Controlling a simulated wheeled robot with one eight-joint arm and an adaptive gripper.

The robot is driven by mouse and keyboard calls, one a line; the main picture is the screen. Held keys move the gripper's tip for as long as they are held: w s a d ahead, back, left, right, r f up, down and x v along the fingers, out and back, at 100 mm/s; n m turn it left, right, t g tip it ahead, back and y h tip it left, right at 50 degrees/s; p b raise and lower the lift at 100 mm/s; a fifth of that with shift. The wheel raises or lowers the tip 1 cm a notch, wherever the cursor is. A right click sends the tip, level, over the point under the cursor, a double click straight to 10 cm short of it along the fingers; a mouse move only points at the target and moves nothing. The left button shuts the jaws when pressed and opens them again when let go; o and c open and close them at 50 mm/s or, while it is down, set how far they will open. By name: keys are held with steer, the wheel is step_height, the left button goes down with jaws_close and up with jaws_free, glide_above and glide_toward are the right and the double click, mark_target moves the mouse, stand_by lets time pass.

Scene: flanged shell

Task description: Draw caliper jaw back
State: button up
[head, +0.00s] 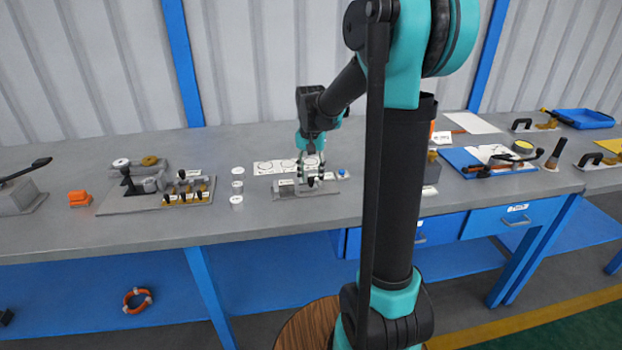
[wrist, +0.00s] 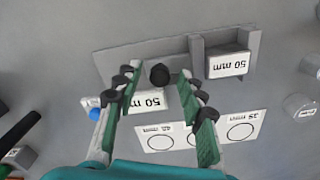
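The caliper is a low grey fixture (head: 290,192) on the bench. The wrist view shows its grey base and upright plates (wrist: 140,57) from above. A black round knob (wrist: 159,74) stands on it, beside a white plate marked 50 mm (wrist: 150,101); I take this to be the jaw's part. A second 50 mm label (wrist: 228,65) sits between grey walls to the right. My gripper (wrist: 156,79) is open, its green-padded fingers on either side of the knob, with gaps visible. In the head view my gripper (head: 311,165) is over the caliper, partly hiding it.
A white card with circles and mm labels (wrist: 198,134) lies beside the caliper. A blue knob (wrist: 94,114) is close to the left finger. Several pale cylinders (head: 237,187) stand left of the caliper.

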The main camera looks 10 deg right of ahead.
steer(key=shift+f, duration=0.55)
jaws_close()
